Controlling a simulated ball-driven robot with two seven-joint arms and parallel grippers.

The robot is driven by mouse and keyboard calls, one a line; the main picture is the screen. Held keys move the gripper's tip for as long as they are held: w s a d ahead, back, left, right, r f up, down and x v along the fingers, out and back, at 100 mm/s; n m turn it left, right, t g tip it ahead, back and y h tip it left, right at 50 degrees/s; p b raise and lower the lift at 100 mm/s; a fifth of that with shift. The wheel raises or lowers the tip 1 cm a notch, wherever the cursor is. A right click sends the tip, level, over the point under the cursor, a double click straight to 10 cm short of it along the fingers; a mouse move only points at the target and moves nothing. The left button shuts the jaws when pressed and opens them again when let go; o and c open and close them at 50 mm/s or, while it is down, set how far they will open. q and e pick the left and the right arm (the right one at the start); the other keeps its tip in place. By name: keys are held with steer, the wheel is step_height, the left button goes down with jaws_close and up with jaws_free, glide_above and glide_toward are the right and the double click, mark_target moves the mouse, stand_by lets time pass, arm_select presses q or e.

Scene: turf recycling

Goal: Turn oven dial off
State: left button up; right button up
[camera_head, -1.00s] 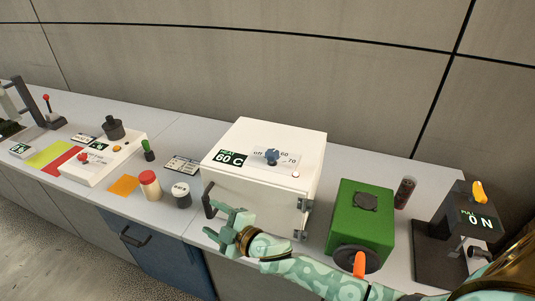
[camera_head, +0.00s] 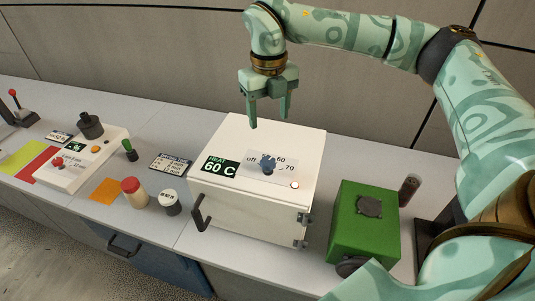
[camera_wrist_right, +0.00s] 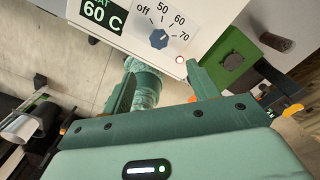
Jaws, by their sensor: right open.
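The oven is a white box (camera_head: 228,209) on the counter, with a green display (camera_head: 219,166) reading "HEAT 60 C" on its top. A blue dial (camera_head: 267,164) sits on a pale scale marked off, 60 and 70. In the right wrist view the dial (camera_wrist_right: 159,39) shows beyond the fingertips, and 50 is also readable; I cannot tell its exact pointing. My right gripper (camera_head: 268,119) is open and empty, fingers downward, above the oven's back edge and apart from the dial. It also shows in the wrist view (camera_wrist_right: 159,72). My left gripper is not in view.
A green box (camera_head: 357,232) stands right of the oven, with a dark red cylinder (camera_head: 409,188) behind it. The oven door handle (camera_head: 199,213) sticks out in front.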

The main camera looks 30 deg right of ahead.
mark_target(268, 161)
step_height(268, 161, down, 13)
steer(key=shift+f, duration=0.75)
steer(key=c, duration=1)
